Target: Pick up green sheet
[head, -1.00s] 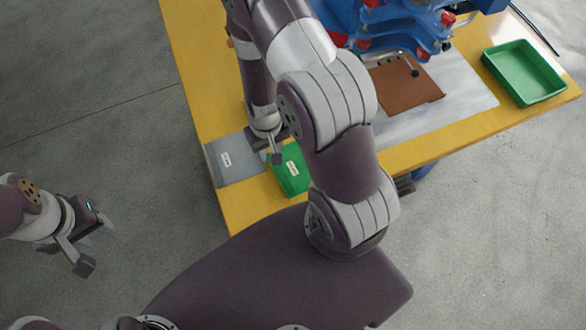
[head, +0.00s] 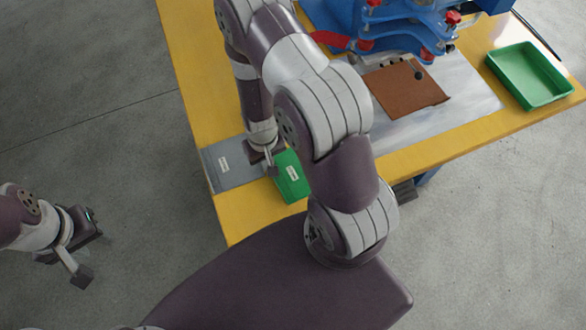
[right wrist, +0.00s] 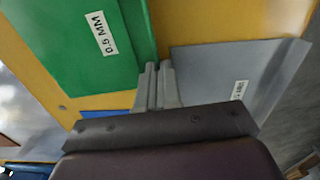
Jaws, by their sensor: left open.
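The green sheet (head: 290,184), with a white label, lies near the left end of the yellow table. In the right wrist view the green sheet (right wrist: 70,45) has its label reading 0.5 MM. My right gripper (head: 270,167) is at the green sheet's left edge, beside the grey sheet. In the right wrist view its fingers (right wrist: 157,66) are close together at the green edge and look shut on it; the contact is partly hidden. My left gripper (head: 92,250) is open and empty, away from the table over the floor.
A grey sheet (head: 238,176) with a white label lies just left of the green one. A brown sheet (head: 405,92) lies under a blue machine (head: 400,25). A green tray (head: 548,98) stands at the right. The table's front edge (head: 240,220) is close.

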